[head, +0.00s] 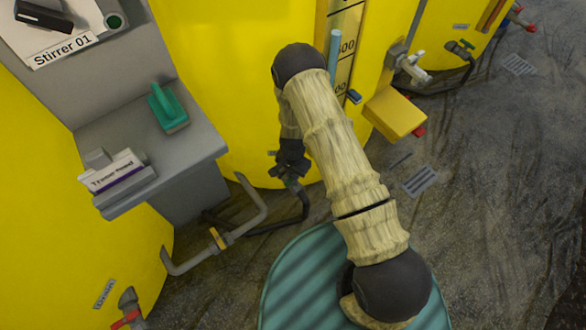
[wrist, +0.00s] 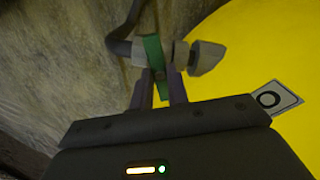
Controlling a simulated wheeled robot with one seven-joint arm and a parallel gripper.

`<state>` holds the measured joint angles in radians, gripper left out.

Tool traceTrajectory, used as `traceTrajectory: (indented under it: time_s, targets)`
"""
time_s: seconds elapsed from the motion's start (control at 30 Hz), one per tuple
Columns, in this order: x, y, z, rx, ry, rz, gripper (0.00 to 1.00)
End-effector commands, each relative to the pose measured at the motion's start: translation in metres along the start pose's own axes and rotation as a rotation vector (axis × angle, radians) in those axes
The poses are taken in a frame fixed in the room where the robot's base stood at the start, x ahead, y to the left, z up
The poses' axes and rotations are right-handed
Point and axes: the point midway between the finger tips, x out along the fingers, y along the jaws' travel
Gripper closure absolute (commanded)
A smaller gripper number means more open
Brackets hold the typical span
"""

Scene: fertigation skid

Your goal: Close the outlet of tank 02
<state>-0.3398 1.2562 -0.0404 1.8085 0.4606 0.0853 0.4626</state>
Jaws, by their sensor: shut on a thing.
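In the wrist view, the green lever (wrist: 152,50) of a grey outlet valve (wrist: 206,57) stands between the two fingers of my gripper (wrist: 160,90), which is shut on it. The valve sits low on a yellow tank (wrist: 245,45), and a dark hose (wrist: 120,46) leads from it. A white label (wrist: 276,98) on the tank shows only part of its lettering. In the head view, my gripper (head: 291,167) reaches down to the foot of the middle yellow tank (head: 225,80). My arm hides part of this tank, and no tank number is readable.
A yellow box (head: 395,112) is on the right. A red-handled drain valve (head: 127,316) is at lower left. Wet floor (head: 500,210) lies open at right.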

Motion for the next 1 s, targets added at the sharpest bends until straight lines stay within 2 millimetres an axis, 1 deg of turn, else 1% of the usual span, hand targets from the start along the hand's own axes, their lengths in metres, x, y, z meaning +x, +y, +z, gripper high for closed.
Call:
traceTrajectory:
  time_s: [0.03, 0.2, 0.43, 0.67, 1.0]
  targets:
    - [-0.0033, 0.0006, 0.0023, 0.041, -0.005, 0.003, 1.00]
    - [-0.0024, 0.0006, 0.0025, 0.185, -0.005, 0.003, 1.00]
    - [-0.0012, 0.0002, 0.0024, 0.326, -0.005, 0.003, 1.00]
    - [-0.0003, 0.0000, 0.0025, 0.389, -0.005, 0.003, 1.00]
    - [0.0003, -0.0003, 0.0026, 0.399, -0.005, 0.002, 1.00]
